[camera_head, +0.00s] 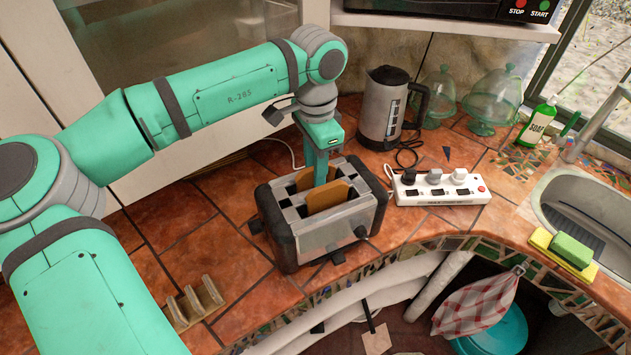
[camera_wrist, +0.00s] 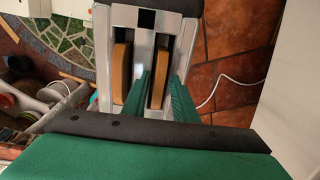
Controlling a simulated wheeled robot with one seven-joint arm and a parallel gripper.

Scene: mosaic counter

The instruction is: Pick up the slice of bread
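The toaster (camera_head: 340,222) is silver and black and stands on the tiled counter, with two brown slices of bread in its slots. The front slice (camera_head: 328,196) sticks up in the head view; it is the left slice (camera_wrist: 122,72) in the wrist view. The rear slice (camera_head: 303,179) is partly hidden by my gripper (camera_head: 320,180); it is the right slice (camera_wrist: 156,72) in the wrist view. My gripper (camera_wrist: 162,88) points down over the rear slot. Its green fingers are apart, one on each side of the rear slice. Contact with the slice cannot be told.
A kettle (camera_head: 384,108) stands behind the toaster. A white power strip (camera_head: 438,187) lies to the right, with glass domes (camera_head: 494,97) behind. A small wooden rack (camera_head: 193,302) sits front left. The counter left of the toaster is mostly clear.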

